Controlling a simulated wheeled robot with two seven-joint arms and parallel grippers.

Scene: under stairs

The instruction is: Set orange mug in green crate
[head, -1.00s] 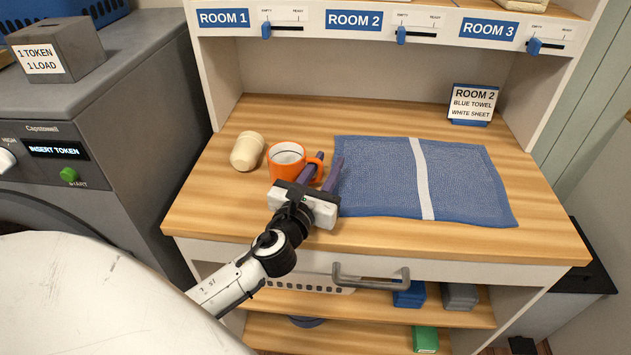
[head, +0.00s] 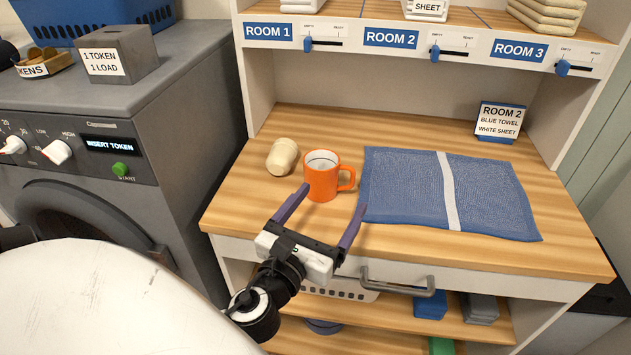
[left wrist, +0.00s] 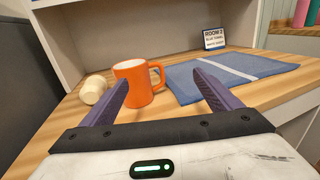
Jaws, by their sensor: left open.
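The orange mug (head: 321,180) stands upright on the wooden counter, its handle to the right. It also shows in the left wrist view (left wrist: 133,84). My left gripper (head: 333,199) is open and empty at the counter's front edge, its fingers pointing toward the mug. In the left wrist view the mug is beyond the fingers, nearer the left one; I see no grip on it. No green crate can be made out. A green item (head: 441,346) shows only in part on the low shelf, and I cannot tell what it is. My right gripper is not in view.
A cream cup (head: 283,157) lies tilted left of the mug. A blue towel (head: 400,190) with a white stripe lies to its right. A drawer handle (head: 395,282) juts out below the counter front. A grey washer (head: 150,130) stands at left.

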